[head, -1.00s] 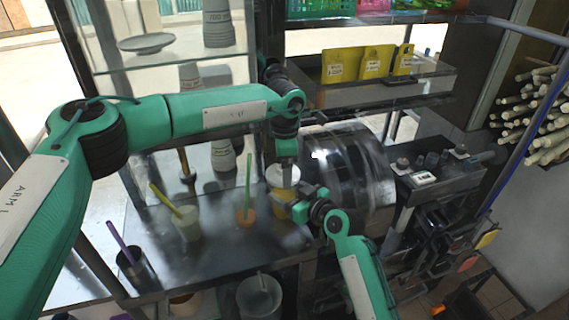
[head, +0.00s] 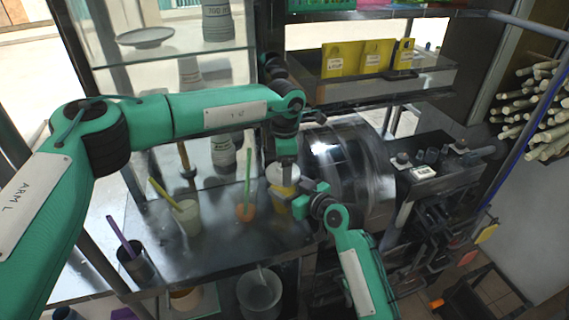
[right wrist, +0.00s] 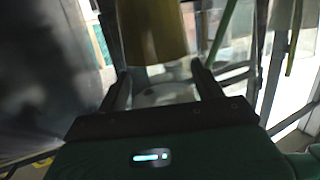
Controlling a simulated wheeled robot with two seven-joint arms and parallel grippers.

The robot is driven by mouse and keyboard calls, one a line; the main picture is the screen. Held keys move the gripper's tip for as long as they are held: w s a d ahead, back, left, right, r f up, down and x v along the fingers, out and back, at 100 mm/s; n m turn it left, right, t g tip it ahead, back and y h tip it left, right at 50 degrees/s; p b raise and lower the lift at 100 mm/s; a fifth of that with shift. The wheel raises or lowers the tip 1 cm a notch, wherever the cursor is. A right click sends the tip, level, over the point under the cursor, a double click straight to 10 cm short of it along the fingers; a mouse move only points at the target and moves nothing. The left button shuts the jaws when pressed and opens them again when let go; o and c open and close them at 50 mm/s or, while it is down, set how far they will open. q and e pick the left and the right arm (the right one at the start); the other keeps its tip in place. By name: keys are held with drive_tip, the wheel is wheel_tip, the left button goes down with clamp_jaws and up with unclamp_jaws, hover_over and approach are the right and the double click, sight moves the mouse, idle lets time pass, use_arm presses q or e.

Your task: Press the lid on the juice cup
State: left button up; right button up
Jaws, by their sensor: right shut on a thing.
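The juice cup (head: 279,208), filled yellow, stands on the metal counter at the front of the press. A whitish lid (head: 274,172) shows at the cup's top; I cannot tell whether it is fully seated. My left gripper (head: 286,160) points down directly over the lid and hides part of it; its jaw opening is unclear. My right gripper (head: 303,203) is shut on the cup from the right. In the right wrist view, the fingers (right wrist: 158,70) are on either side of the yellow cup (right wrist: 155,28).
The dark, shiny press drum (head: 345,170) is close to my right gripper. An orange cup with a green straw (head: 245,211) and a pale cup with a yellow straw (head: 187,218) stand to the left. A dark cup (head: 135,262) holds a purple straw. Counter between them is clear.

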use_arm(q)
drive_tip(key=shift+f, duration=0.35)
drive_tip(key=o, duration=0.9)
wheel_tip(320, 180, up, 12)
drive_tip(key=shift+f, duration=0.1)
use_arm(e)
drive_tip(key=o, duration=1.5)
drive_tip(key=shift+c, duration=0.2)
